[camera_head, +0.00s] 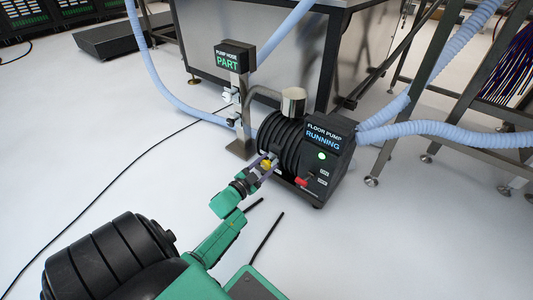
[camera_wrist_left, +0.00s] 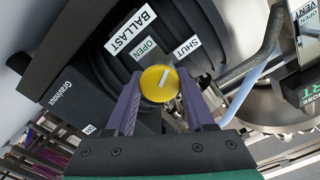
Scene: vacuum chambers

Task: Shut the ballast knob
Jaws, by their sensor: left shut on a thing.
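The yellow ballast knob (camera_head: 267,165) is on the side of the black floor pump (camera_head: 325,165), low beside its ribbed body. My left gripper (camera_head: 264,169) is shut on it, one finger on each side. In the left wrist view, the knob (camera_wrist_left: 156,86) shows face-on between the purple fingers, its white line pointing up and slightly right, toward the gap between the OPEN label (camera_wrist_left: 150,52) and the SHUT label (camera_wrist_left: 187,47), nearer SHUT. The BALLAST label (camera_wrist_left: 131,33) is above left. The pump's display reads RUNNING, with a green light lit. My right gripper is not in view.
A red switch (camera_head: 301,182) is on the pump's front. Pale blue hoses (camera_head: 440,129) run to the right, near metal frame legs. A black cable crosses the floor; the floor at left is otherwise clear.

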